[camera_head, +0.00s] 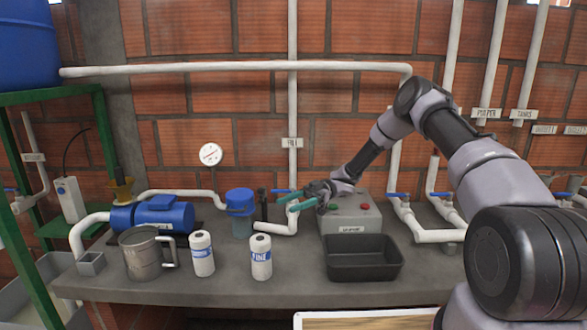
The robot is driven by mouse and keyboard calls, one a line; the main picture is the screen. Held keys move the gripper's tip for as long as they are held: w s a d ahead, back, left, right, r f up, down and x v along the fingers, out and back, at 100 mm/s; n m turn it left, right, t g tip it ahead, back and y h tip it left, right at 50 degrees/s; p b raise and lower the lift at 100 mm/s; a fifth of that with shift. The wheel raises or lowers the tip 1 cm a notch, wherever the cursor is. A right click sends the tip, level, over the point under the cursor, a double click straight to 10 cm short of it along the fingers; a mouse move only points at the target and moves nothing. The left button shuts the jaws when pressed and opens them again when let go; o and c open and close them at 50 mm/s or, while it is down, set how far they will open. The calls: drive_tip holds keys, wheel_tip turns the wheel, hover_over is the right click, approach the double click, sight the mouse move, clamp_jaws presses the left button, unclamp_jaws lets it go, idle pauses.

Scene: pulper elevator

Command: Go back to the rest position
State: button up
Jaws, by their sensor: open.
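My gripper (297,197) is at the end of my arm, which reaches in from the right. Its teal fingers are apart and hold nothing that I can see. It is over the back of the counter (205,287), in front of the white vertical pipe (293,110) and at the upper left of the grey control box (350,223). A blue valve handle on the pipe is close behind the fingers. I cannot tell whether they touch it.
A black tray (362,271), two white bottles (261,262) (202,258) and a metal jug (143,258) stand along the counter front. A blue pump (155,215) and blue-capped filter (240,204) are behind. Pipes with blue valves (400,196) line the right. The counter's front strip is clear.

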drive_tip(key=w+a+r+m+t+y, duration=0.1)
drive_tip(key=w+a+r+m+t, duration=0.1)
drive_tip(key=w+r+m+t, duration=1.1)
drive_tip(key=w+d+r+m+t+h, duration=0.2)
drive_tip(key=d+r+t+h, duration=0.3)
drive_tip(key=r, duration=0.4)
drive_tip(key=w+d+r+m+t+h, duration=0.1)
drive_tip(key=d+r+t+h, duration=0.1)
drive_tip(key=d+r+t, duration=0.5)
drive_tip(key=s+d+r+m+g+h, duration=0.1)
drive_tip(key=s+d+r+m+h, duration=0.35)
drive_tip(key=s+d, duration=0.35)
drive_tip(key=s+d+r+m+g+h, duration=0.1)
drive_tip(key=s+d+r+m+h, duration=0.3)
drive_tip(key=s+d, duration=0.5)
drive_tip(key=s+a+f+m+g+y, duration=0.1)
drive_tip(key=s+f+m+g, duration=0.1)
drive_tip(key=s, duration=0.9)
drive_tip(key=s+f+m+g+y, duration=0.2)
drive_tip(key=s+f+m, duration=0.1)
drive_tip(key=s, duration=0.7)
drive_tip(key=shift+s+a+f+m, duration=0.35)
drive_tip(key=shift+f, duration=0.35)
